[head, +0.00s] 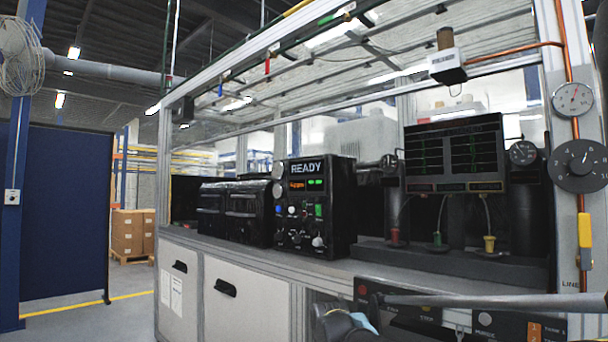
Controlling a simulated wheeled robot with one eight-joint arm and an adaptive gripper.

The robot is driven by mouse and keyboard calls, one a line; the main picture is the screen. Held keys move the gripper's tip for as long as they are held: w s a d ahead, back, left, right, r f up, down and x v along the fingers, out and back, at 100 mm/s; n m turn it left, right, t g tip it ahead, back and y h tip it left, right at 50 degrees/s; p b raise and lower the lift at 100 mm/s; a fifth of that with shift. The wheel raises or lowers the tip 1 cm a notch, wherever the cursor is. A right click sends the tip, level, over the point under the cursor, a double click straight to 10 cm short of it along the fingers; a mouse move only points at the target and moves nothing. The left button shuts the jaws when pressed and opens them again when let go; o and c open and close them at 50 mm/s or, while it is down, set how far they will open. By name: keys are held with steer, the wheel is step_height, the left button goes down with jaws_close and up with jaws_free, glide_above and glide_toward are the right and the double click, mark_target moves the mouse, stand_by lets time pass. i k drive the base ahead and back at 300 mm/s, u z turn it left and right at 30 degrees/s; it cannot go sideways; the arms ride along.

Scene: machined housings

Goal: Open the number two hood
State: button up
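A bench enclosure with an aluminium frame (165,150) and a slanted, see-through upper front fills the middle and right of the head view. It looks like a hood, but I can read no number two on it. A horizontal metal bar (500,299) crosses the lower right in front of the bench; I cannot tell what it belongs to. A dark rounded part with a pale blue patch shows at the bottom centre and may be mine. No gripper fingers show.
A black control unit (316,208) marked READY and a dark screen (455,155) stand on the bench. Gauges (573,99) and copper pipe line the right post. White cabinet doors (245,300) are below. Open floor (85,315) lies left, before a blue partition (65,210).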

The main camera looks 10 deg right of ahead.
mark_target(250, 206)
steer(key=u, duration=0.05)
steer(key=k, duration=0.4)
steer(key=u, duration=0.8)
steer(key=i, duration=2)
steer(key=z, duration=0.85)
